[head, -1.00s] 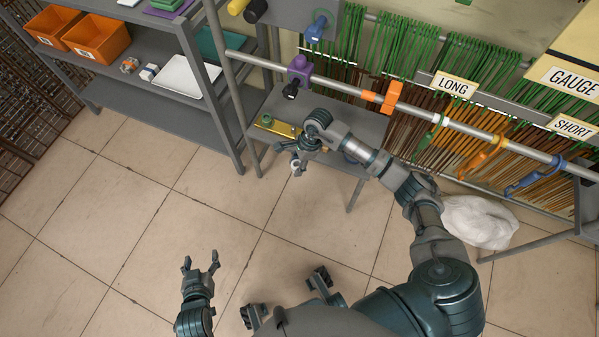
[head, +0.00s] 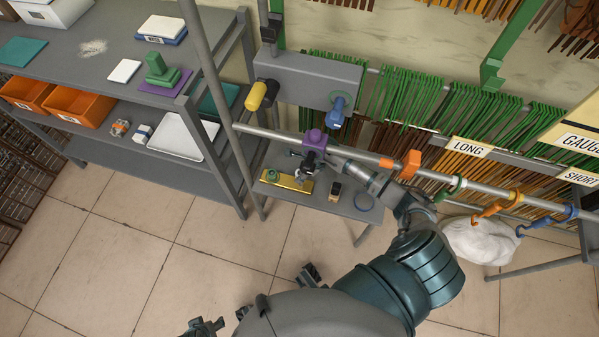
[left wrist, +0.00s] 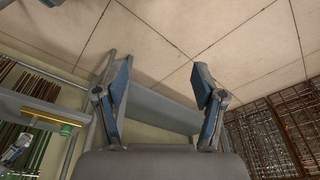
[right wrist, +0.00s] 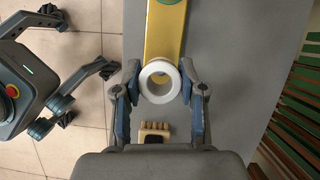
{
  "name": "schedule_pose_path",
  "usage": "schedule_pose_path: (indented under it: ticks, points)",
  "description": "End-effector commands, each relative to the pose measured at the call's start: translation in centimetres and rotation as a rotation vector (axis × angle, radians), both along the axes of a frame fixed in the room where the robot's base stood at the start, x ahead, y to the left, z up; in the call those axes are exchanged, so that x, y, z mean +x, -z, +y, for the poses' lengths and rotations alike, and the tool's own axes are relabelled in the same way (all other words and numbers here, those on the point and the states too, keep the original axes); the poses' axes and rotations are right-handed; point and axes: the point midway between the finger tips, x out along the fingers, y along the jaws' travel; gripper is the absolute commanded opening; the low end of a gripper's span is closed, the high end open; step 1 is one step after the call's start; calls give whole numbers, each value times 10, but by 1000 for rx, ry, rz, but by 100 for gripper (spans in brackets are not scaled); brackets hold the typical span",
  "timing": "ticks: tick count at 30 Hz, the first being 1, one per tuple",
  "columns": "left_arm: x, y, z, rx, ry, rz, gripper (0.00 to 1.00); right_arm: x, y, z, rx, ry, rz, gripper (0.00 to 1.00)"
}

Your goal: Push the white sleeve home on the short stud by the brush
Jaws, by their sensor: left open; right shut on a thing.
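The white sleeve (right wrist: 160,66) is a short flanged ring, held between the fingertips of my right gripper (right wrist: 160,80) in the right wrist view. It overlaps the near end of the brass bar (right wrist: 165,35) there. In the head view my right gripper (head: 304,167) is over the small grey table, at the right end of the bar (head: 287,181). The short stud is not visible, and I cannot tell whether the sleeve is around it. The brush (right wrist: 153,131) lies on the near side of the sleeve. My left gripper (left wrist: 161,78) is open and empty, away from the table.
A green round piece (head: 272,173) sits at the bar's left end. A rail with a purple clamp (head: 314,139) crosses just above. The grey shelf (head: 160,175) stands to the left.

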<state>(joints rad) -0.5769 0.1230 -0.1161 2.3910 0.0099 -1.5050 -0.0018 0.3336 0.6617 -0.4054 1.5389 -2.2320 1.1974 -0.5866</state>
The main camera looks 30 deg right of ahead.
Motion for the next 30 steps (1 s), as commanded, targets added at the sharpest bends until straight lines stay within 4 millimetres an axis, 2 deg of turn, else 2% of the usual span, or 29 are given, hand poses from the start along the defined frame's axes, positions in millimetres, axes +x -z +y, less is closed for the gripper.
schedule_pose_path:
  ticks: [8,21,30]
  points:
    - [2,-1,-2,3,-1,-1,70,2,2,-3,5,-2,2,6]
    - [23,-16,-8,-25,6,-122,70,1,21,-1,4,-2,3,6]
    - [25,-20,-9,-27,7,-137,70,1,21,-2,5,-2,2,6]
